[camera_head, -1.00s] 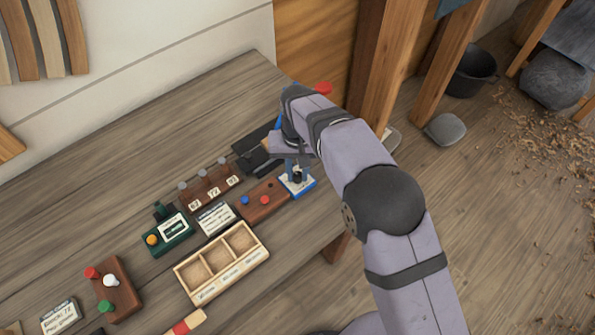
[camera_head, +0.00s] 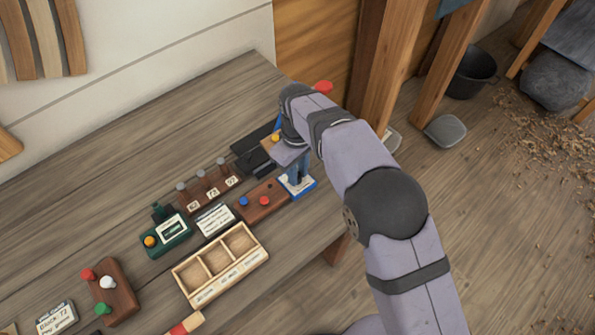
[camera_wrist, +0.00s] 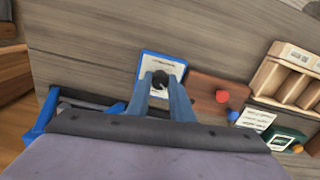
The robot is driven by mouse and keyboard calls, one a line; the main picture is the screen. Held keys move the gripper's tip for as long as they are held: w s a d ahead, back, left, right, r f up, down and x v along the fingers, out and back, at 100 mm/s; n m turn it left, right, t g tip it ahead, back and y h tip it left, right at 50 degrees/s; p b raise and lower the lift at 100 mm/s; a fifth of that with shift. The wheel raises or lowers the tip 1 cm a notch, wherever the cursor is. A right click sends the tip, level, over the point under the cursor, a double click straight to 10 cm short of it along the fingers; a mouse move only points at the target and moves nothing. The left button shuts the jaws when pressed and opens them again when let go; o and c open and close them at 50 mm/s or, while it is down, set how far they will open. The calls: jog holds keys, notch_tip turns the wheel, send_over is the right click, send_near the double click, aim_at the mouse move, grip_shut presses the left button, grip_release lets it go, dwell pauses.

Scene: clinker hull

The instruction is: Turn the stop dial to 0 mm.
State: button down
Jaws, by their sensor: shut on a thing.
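The stop dial is a black knob (camera_wrist: 160,78) on a white plate with a blue border (camera_wrist: 148,61), which carries small print I cannot read. In the head view the plate (camera_head: 303,190) lies near the table's right edge, and my fingers hide the knob. My gripper (camera_wrist: 160,88) points down over the plate, its two blue fingers shut on the knob from both sides. In the head view my gripper (camera_head: 297,180) stands upright on the dial. The pointer and scale are too small to read.
A brown block with a blue and a red button (camera_head: 263,201) sits just left of the plate. Beyond are a white label card (camera_head: 216,219), a green box (camera_head: 166,238) and a wooden compartment tray (camera_head: 221,263). A black device (camera_head: 254,156) lies behind my gripper.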

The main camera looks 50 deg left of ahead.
jog(key=shift+a+r+n, duration=0.1)
jog(key=shift+n, duration=0.2)
jog(key=c, duration=1.6)
grip_release()
jog(key=shift+o, duration=0.2)
jog(key=shift+r+b, duration=1.2)
jog(key=shift+r, duration=2.45)
